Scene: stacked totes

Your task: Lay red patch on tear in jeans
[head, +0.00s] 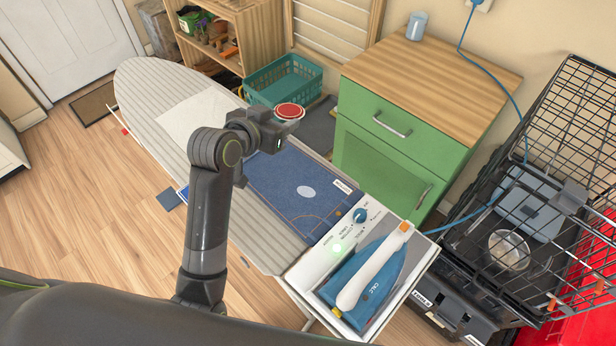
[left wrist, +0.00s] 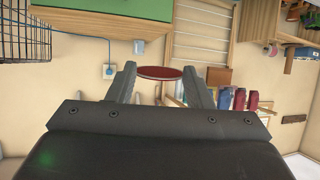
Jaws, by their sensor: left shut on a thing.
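The red patch (head: 290,110) is a round red disc with a pale rim. My left gripper (head: 280,118) is shut on it and holds it up above the ironing board (head: 150,90). In the left wrist view the patch (left wrist: 160,73) shows edge-on between the two fingertips. The blue jeans (head: 285,205) lie flat on the board, below and to the right of the gripper. The tear (head: 306,192) shows as a pale oval in the denim, uncovered, with the patch apart from it. My right gripper is not in view.
A blue iron (head: 378,275) with a white handle rests on a white stand at the board's near end. A green cabinet (head: 385,160) and a teal basket (head: 286,82) stand behind the board. A black wire crate (head: 540,190) is at right.

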